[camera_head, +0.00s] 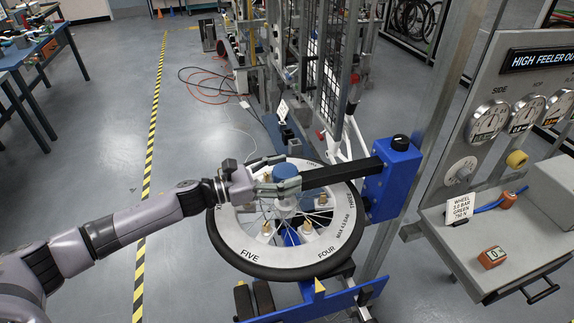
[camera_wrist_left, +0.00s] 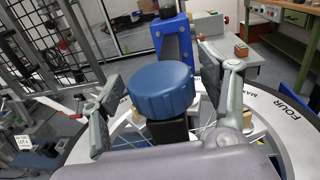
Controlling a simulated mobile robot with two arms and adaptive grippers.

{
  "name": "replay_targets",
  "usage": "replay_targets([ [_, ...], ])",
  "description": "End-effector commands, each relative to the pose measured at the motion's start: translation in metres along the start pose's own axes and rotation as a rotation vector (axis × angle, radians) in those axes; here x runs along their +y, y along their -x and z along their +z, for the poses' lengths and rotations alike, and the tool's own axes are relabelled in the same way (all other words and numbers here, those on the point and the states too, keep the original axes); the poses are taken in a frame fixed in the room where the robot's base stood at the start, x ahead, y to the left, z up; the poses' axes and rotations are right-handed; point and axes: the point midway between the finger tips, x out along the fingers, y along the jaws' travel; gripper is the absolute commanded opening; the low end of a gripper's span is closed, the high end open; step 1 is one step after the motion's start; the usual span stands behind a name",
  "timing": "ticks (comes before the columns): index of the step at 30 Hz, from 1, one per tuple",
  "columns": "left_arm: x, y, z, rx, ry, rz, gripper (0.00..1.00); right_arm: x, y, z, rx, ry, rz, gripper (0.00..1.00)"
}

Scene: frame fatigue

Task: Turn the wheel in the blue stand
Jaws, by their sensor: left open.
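A wheel (camera_head: 262,246) with a black tyre and a white ring lettered FIVE and FOUR lies flat in the blue stand (camera_head: 398,178). The wheel's white ring also shows in the left wrist view (camera_wrist_left: 292,126). A blue round knob (camera_head: 285,171) sits at the wheel's middle, at the end of a black arm from the stand. In the left wrist view the knob (camera_wrist_left: 162,90) stands between the spread fingers. My left gripper (camera_head: 275,174) is open over the hub, fingers on either side of the knob; contact I cannot tell. My right gripper is not in view.
A gauge panel (camera_head: 520,95) and grey bench with an orange block (camera_head: 492,257) marked 0 stand at the right. A wire mesh frame (camera_head: 330,60) rises behind the wheel. Blue tables (camera_head: 30,65) are at far left. The floor left of the wheel is clear.

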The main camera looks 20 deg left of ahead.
Motion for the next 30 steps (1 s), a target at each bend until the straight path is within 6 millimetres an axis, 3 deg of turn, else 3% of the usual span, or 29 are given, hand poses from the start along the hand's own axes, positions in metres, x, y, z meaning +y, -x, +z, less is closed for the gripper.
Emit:
replay_targets([
  [12, 0.0, -0.0079, -0.0006, 0.001, -0.001, 0.0, 0.68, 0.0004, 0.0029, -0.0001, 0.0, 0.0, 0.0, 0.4],
  [30, 0.0002, -0.0075, -0.0005, 0.001, -0.001, 0.001, 0.28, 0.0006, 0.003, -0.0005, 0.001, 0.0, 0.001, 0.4],
])
